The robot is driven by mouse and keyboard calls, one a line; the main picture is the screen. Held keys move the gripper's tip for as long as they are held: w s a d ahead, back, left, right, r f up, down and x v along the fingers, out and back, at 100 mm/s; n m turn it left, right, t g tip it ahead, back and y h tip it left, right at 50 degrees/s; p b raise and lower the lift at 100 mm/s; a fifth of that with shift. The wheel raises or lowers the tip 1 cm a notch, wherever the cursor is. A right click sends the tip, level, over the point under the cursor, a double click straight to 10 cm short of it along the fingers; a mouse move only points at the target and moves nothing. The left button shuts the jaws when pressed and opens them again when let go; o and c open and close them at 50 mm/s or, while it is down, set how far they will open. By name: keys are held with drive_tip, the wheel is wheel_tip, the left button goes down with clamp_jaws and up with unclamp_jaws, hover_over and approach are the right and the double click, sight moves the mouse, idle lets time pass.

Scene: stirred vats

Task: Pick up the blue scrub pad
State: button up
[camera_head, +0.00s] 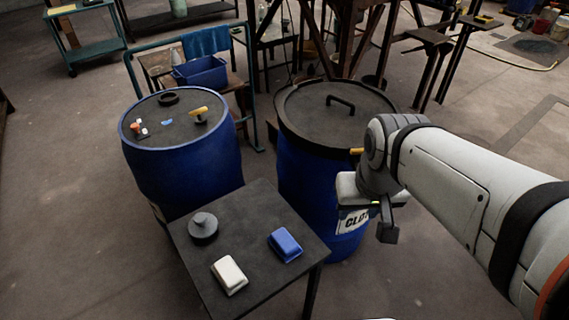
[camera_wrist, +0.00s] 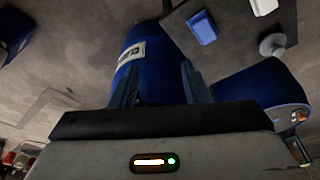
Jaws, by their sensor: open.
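The blue scrub pad (camera_head: 285,244) lies on the right part of a small dark table (camera_head: 262,285). It also shows in the wrist view (camera_wrist: 202,27), near the top, on the same table top. My gripper (camera_head: 385,222) is above and to the right of the table, in front of the lidded blue barrel. In the wrist view, its two fingers (camera_wrist: 160,82) stand apart with nothing held between them. The gripper is well away from the pad.
A white pad (camera_head: 230,275) and a round grey knobbed object (camera_head: 204,228) share the table. A blue bin (camera_head: 201,73) is farther back. Floor left is clear.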

drive_tip(key=shift+o, duration=0.7)
drive_tip(key=shift+w+a+f, duration=0.1)
drive_tip(key=shift+w+f, duration=0.1)
drive_tip(key=shift+w, duration=0.05)
drive_tip(key=o, duration=0.8)
drive_tip(key=w+a+f+n, duration=0.1)
drive_tip(key=w+a+f, duration=0.1)
drive_tip(key=f, duration=0.1)
drive_tip(key=w+a+f+n+g, duration=0.1)
drive_tip(key=w+a+f, duration=0.1)
drive_tip(key=w+f, duration=0.1)
drive_tip(key=w+a+f+n, duration=0.1)
drive_tip(key=w+a+f, duration=0.1)
drive_tip(key=w+f, duration=0.1)
drive_tip(key=shift+w+a, duration=0.2)
drive_tip(key=shift+w, duration=0.05)
drive_tip(key=n+g, duration=0.2)
drive_tip(key=n, duration=0.2)
hover_over(284, 239)
drive_tip(key=f, duration=1.3)
drive_tip(key=shift+d+f+p, duration=0.1)
drive_tip(key=shift+d+p, duration=0.2)
drive_tip(key=shift+d, duration=0.1)
drive_tip(key=shift+a+f, duration=0.2)
drive_tip(key=shift+f, duration=1.9)
drive_tip(key=shift+a+f, duration=0.15)
drive_tip(key=shift+f, duration=1.9)
